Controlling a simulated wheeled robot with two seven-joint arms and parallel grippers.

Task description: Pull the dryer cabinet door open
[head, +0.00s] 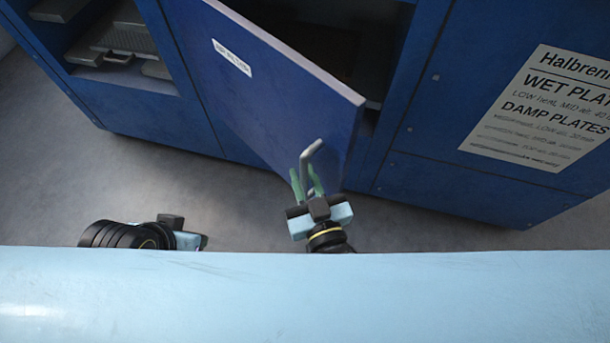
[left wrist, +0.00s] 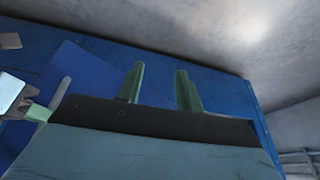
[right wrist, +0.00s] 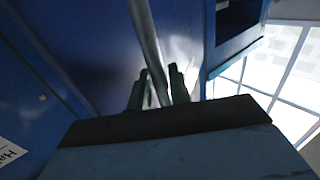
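The blue dryer cabinet door (head: 270,95) stands partly open in the head view, swung out from the cabinet with its free edge toward me. A grey bar handle (head: 312,150) sits near that edge. My right gripper (head: 305,175) has its green fingers on either side of the handle. In the right wrist view the handle bar (right wrist: 145,35) runs down between the close-set fingers (right wrist: 159,72), which are shut on it. My left gripper (left wrist: 158,72) is open and empty in the left wrist view. In the head view it is low at the left, partly hidden.
The dark cabinet interior (head: 320,45) shows behind the door. A blue rack with grey plates (head: 120,40) stands at the left. A printed sign (head: 540,110) is on the cabinet front at the right. Grey floor (head: 60,170) lies clear before the door.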

